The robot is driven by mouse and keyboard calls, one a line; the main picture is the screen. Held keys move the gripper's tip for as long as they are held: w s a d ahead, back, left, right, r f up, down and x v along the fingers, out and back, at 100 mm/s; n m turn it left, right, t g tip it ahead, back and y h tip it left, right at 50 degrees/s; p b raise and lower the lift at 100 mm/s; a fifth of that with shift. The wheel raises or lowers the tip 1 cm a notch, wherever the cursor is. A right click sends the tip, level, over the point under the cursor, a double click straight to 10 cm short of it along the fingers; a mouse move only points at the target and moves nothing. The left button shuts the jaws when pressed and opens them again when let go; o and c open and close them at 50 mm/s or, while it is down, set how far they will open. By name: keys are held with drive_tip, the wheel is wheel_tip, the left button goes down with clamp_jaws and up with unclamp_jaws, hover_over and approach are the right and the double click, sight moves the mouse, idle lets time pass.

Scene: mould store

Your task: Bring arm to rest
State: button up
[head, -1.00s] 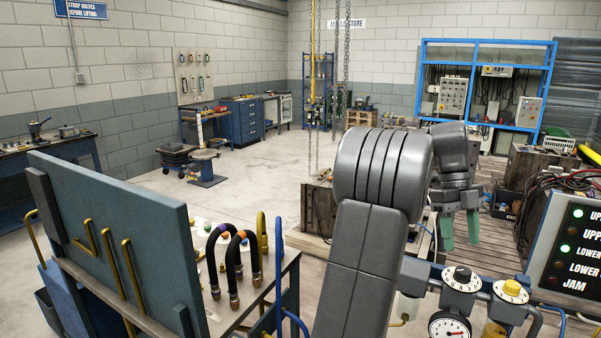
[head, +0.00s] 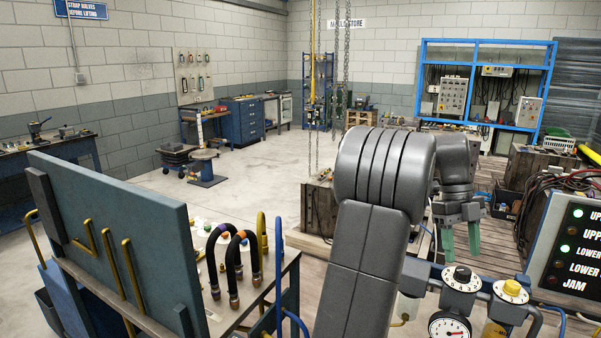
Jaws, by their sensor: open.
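My gripper (head: 461,239) is in the head view, right of centre, at the end of my raised, folded dark grey arm. Its two green fingers point down and stand apart with nothing between them. It hangs in the air above and behind a row of dials and knobs. Part of the wrist is hidden behind the thick elbow of my arm.
A blue panel with brass hooks (head: 120,240) stands at front left beside a bench with black hoses (head: 236,262). A pressure gauge (head: 450,327) and an indicator panel (head: 575,245) are at front right. A wooden crate (head: 318,208) stands behind my arm.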

sight(464, 270)
drive_tip(key=x, duration=0.3)
drive_tip(key=shift+s+f, duration=0.15)
drive_tip(key=shift+f, duration=0.05)
drive_tip(key=shift+f+n, duration=0.3)
drive_tip(key=shift+f, duration=0.05)
drive_tip(key=n+h+b, duration=0.1)
drive_tip(key=n, duration=0.1)
drive_tip(key=n+t+b, duration=0.1)
drive_tip(key=n, duration=0.1)
drive_tip(key=shift+s+n+h, duration=0.1)
drive_tip(key=shift+n+h, duration=0.2)
drive_tip(key=shift+h, duration=0.1)
drive_tip(key=n+b, duration=0.1)
drive_tip(key=n, duration=0.1)
drive_tip(key=n+t+h+b, duration=0.1)
drive_tip(key=n, duration=0.2)
drive_tip(key=shift+s+a+r, duration=0.15)
drive_tip(key=n+t, duration=0.2)
drive_tip(key=n, duration=0.2)
drive_tip(key=shift+s+n, duration=0.1)
drive_tip(key=shift+n, duration=0.2)
drive_tip(key=shift+s+n+t, duration=0.1)
drive_tip(key=shift+n+t, duration=0.9)
drive_tip(key=shift+n, duration=1.4)
